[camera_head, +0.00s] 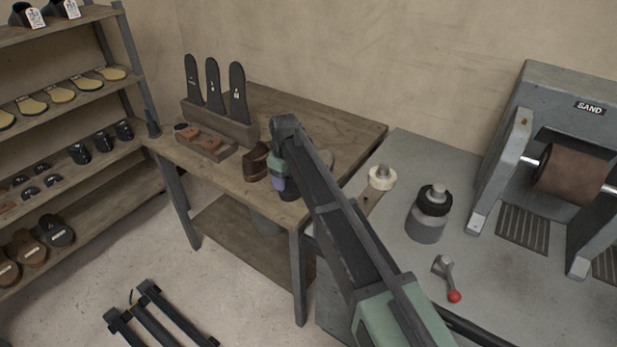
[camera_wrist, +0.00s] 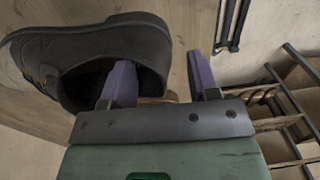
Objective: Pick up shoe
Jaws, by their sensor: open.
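In the wrist view a dark shoe (camera_wrist: 85,48) fills the upper left, with its opening facing my gripper (camera_wrist: 163,82). The gripper is open; its left purple finger overlaps the shoe's opening, and the right finger is clear of the shoe. I cannot tell whether the left finger is inside the shoe or touching it. In the head view my gripper (camera_head: 279,178) is low over the wooden bench (camera_head: 222,178), beside a brown shoe (camera_head: 256,163). A dark shape (camera_head: 290,192) sits at the gripper's right, partly hidden by the arm.
Three black upright sole forms (camera_head: 213,85) stand in a wooden holder at the bench's back. A low tray (camera_head: 205,144) lies before them. A shoe rack (camera_head: 75,90) stands left. A grey worktop with a sanding machine (camera_head: 560,140) is at right.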

